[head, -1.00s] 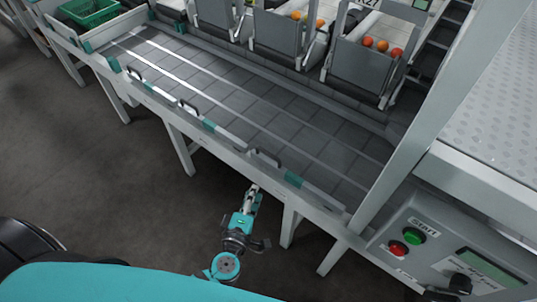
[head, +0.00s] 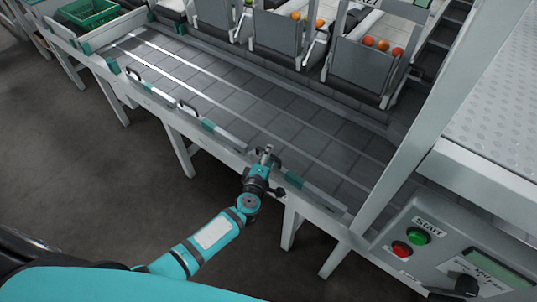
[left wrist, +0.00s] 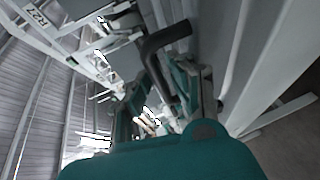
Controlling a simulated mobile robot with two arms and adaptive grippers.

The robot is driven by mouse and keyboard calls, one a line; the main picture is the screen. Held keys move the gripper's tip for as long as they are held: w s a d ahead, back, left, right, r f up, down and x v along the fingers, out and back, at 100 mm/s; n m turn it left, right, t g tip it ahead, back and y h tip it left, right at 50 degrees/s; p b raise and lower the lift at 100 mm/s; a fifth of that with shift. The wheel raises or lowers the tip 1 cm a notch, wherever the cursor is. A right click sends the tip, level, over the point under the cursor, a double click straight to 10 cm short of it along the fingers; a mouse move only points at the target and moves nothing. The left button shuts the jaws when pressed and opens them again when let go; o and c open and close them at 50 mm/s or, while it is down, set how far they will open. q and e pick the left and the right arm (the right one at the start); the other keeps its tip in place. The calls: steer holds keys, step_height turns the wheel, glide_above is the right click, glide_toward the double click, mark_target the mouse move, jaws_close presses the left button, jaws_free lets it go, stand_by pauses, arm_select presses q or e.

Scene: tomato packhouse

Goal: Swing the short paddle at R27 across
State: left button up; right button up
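My left gripper (head: 266,154) is at the front rail of the grey conveyor, beside a black bent handle (head: 276,160) on the short paddle nearest to it. In the left wrist view the dark handle (left wrist: 164,42) stands large in front of the gripper (left wrist: 180,82). The two fingers are apart, and the handle's lower end reaches down between them in the picture; I cannot tell whether they touch it. An R27 label (left wrist: 38,18) shows at the upper left there. My right gripper is not in view.
Grey chutes (head: 361,72) with several tomatoes (head: 382,45) stand behind the belt (head: 250,105). A post and the control box (head: 455,255) with green and red buttons are at the right. A green crate (head: 88,14) is far left.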

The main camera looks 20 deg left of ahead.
arm_select(q)
steer(key=shift+w, duration=0.2)
jaws_close()
stand_by(0.4)
